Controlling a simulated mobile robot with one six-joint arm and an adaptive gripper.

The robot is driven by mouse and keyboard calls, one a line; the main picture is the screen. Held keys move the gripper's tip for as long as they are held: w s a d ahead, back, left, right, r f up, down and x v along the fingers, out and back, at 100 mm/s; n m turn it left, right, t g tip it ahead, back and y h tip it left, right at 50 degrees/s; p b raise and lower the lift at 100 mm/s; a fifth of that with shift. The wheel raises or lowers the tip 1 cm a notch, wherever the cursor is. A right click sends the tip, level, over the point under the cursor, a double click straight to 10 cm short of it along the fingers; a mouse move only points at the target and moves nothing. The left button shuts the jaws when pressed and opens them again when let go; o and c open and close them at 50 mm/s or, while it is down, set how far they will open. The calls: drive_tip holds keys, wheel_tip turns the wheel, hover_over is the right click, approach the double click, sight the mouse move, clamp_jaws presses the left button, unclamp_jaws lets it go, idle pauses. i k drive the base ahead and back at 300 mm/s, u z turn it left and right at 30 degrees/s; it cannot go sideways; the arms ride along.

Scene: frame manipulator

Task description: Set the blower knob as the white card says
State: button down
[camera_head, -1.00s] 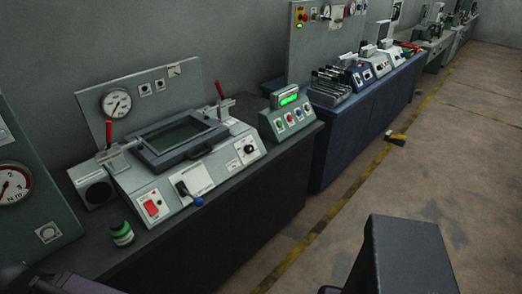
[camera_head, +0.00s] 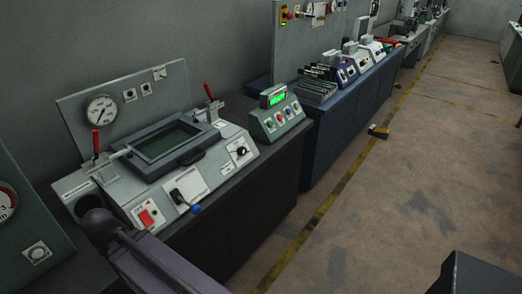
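A grey bench machine with a framed dark window (camera_head: 174,143) stands on the dark bench at left. A black knob (camera_head: 241,152) sits on a white plate at the right of its sloped front panel; I cannot read its marks or tell whether it is the blower knob.
A green box with a lit display (camera_head: 277,99) stands right of the machine. Red-handled clamps flank the window. A round gauge (camera_head: 102,113) is on the back plate. A blue bench (camera_head: 344,128) stands beyond. The floor at right is mostly clear, with a small yellow-black object (camera_head: 379,131).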

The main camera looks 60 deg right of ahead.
sight(240, 151)
drive_tip(key=z, duration=1.55)
drive_tip(key=k, duration=1)
drive_tip(key=i, duration=0.85)
